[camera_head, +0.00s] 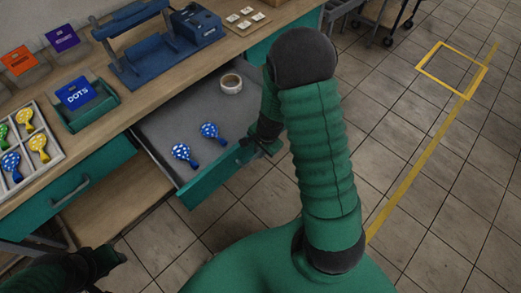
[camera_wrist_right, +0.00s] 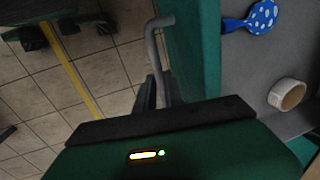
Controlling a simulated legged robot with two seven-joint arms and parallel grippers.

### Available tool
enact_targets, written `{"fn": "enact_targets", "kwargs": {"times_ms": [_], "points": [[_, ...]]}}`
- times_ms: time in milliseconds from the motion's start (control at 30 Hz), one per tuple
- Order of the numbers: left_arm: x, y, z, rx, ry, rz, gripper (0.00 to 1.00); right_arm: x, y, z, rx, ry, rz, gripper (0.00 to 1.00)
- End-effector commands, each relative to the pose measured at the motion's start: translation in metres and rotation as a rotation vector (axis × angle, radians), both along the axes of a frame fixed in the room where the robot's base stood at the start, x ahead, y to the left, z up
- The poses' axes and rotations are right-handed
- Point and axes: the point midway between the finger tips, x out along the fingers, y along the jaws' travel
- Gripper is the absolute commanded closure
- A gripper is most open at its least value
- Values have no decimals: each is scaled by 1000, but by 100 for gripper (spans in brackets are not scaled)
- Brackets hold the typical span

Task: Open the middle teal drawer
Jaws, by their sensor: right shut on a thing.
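The middle teal drawer (camera_head: 212,182) stands pulled out from the bench, its grey inside showing. My right gripper (camera_head: 268,146) is at the drawer's front, partly hidden by my arm. In the right wrist view its fingers (camera_wrist_right: 157,93) are shut on the grey drawer handle (camera_wrist_right: 154,42), beside the teal front (camera_wrist_right: 193,50). My left gripper (camera_head: 108,258) is low at the left, away from the drawer; its jaws are too dark to read.
Another teal drawer (camera_head: 95,172) with a grey handle is shut at the left. Tiled floor (camera_head: 400,150) with yellow markings is free at the right.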

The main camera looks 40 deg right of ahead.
Motion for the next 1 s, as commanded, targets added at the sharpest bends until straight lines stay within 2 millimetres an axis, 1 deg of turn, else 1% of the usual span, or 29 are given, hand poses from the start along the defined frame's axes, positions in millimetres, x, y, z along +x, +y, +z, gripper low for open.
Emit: {"fn": "enact_targets", "kwargs": {"times_ms": [433,467,600,867,933,1000], "points": [[0,0,0,0,0,0,64,0,-2,1,-4,-3,-2,100],[0,0,0,0,0,0,64,0,-2,1,-4,-3,-2,84],[0,0,0,0,0,0,64,0,-1,1,-3,-3,-2,66],[0,0,0,0,0,0,64,0,-1,1,-3,-2,-2,66],[0,0,2,0,0,0,64,0,-1,4,-3,-3,-1,66],[0,0,6,0,0,0,64,-1,-1,13,-3,-4,-1,66]]}}
